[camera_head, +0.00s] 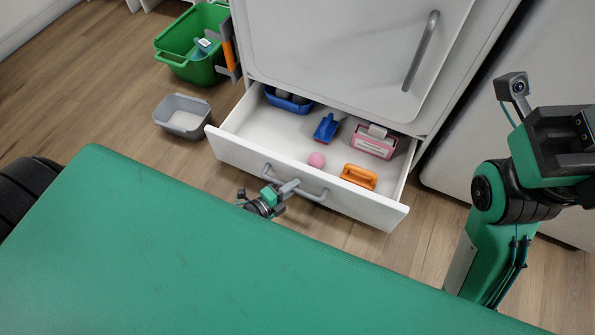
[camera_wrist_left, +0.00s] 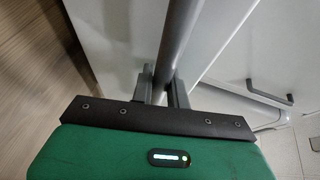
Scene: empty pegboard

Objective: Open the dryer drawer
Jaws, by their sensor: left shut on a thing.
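The white dryer drawer (camera_head: 300,182) at the foot of the white dryer (camera_head: 350,50) stands pulled out, with its inside visible from above. Its grey bar handle (camera_head: 308,195) runs across the front panel. My left gripper (camera_head: 287,187) is shut on this handle. In the left wrist view the fingers (camera_wrist_left: 167,88) clasp the grey handle bar (camera_wrist_left: 177,40). My right arm is at the right edge of the head view, away from the drawer; its fingertips are not clearly visible.
The drawer holds a blue scoop (camera_head: 327,127), a pink box (camera_head: 374,142), a pink ball (camera_head: 316,160), an orange item (camera_head: 358,177) and a blue tray (camera_head: 288,103). A grey bin (camera_head: 183,117) and a green bin (camera_head: 190,45) stand on the floor at left.

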